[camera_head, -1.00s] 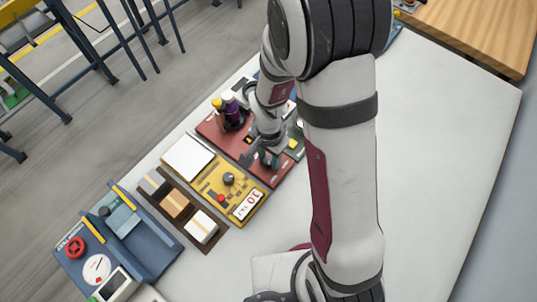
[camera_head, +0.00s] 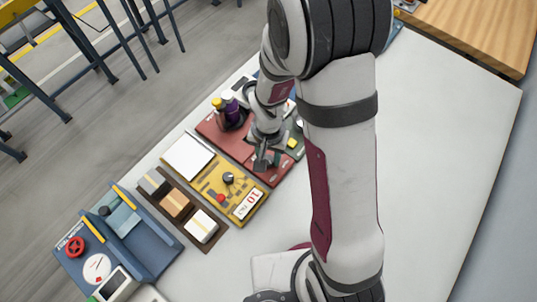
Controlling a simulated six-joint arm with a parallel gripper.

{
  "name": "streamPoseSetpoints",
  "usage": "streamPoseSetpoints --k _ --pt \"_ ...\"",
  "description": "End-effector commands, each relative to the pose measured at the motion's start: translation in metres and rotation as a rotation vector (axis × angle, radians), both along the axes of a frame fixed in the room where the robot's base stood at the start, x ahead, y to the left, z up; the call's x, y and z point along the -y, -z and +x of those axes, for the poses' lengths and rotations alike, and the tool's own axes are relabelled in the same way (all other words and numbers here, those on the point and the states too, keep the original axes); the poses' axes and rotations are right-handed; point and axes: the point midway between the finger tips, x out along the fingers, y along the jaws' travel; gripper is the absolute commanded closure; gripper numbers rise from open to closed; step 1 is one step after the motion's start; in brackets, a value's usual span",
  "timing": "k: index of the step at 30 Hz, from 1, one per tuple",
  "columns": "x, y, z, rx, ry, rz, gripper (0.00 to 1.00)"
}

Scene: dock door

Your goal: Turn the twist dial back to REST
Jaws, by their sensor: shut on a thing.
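My gripper (camera_head: 262,162) points down over the right part of the red panel (camera_head: 270,178). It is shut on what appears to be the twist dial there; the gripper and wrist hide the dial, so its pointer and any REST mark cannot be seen.
A yellow panel (camera_head: 207,196) with a black knob (camera_head: 228,178), a red button (camera_head: 221,198) and a white number card (camera_head: 247,204) lies in front of the red panel. Purple and yellow-capped bottles (camera_head: 231,108) stand at its back. A brown tray (camera_head: 155,204) and blue fixture (camera_head: 150,255) lie nearer left. The right tabletop (camera_head: 440,150) is clear.

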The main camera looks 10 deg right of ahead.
Motion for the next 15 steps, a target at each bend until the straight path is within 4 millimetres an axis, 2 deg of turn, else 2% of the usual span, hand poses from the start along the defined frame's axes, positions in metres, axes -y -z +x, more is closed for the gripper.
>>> streamPoseSetpoints --k 15 --pt "-0.0002 -0.0004 -0.0006 -0.001 -0.487 0.0 1.0"
